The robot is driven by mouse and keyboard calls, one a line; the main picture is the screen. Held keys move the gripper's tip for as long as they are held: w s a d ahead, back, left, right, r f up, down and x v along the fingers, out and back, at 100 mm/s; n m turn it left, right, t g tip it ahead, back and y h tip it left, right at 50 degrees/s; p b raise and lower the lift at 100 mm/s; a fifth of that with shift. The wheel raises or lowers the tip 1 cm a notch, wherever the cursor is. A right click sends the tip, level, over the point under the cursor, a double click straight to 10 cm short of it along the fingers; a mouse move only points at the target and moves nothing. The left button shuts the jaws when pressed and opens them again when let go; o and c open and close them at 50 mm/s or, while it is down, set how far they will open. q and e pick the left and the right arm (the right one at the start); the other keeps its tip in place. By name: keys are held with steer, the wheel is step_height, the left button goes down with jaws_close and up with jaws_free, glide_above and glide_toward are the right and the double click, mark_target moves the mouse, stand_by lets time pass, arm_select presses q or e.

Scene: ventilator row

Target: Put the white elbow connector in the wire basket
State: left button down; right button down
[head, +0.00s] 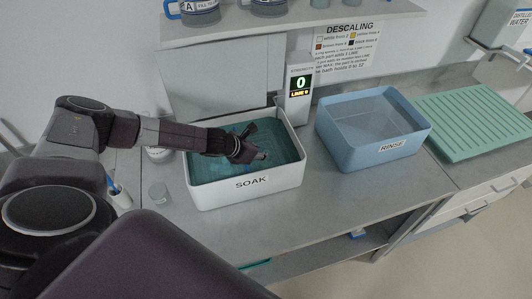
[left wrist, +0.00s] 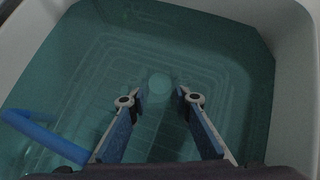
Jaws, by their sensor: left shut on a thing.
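My left gripper (head: 257,155) reaches into the white SOAK tub (head: 248,193) and is low over its teal liquid (head: 207,168). In the left wrist view its two blue-padded fingers (left wrist: 160,98) stand on either side of a small pale round piece (left wrist: 159,84). They are shut on this piece; its full shape is unclear, so I cannot tell for sure that it is the white elbow connector. Faint nested rectangles and grid lines, perhaps the wire basket (left wrist: 110,62), show through the liquid. A blue bar (left wrist: 45,136) lies at the left. My right gripper is not in view.
A blue RINSE tub (head: 388,150) with clear liquid stands to the right, and a green ribbed drain mat (head: 470,122) beyond it. A display post (head: 299,87) reading 0 stands behind the SOAK tub.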

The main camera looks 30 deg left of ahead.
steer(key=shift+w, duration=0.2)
arm_select(q)
steer(key=shift+f, duration=0.15)
steer(key=c, duration=2)
jaws_free()
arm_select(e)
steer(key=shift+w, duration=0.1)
arm_select(q)
steer(key=shift+r, duration=0.25)
steer(key=v, duration=1.2)
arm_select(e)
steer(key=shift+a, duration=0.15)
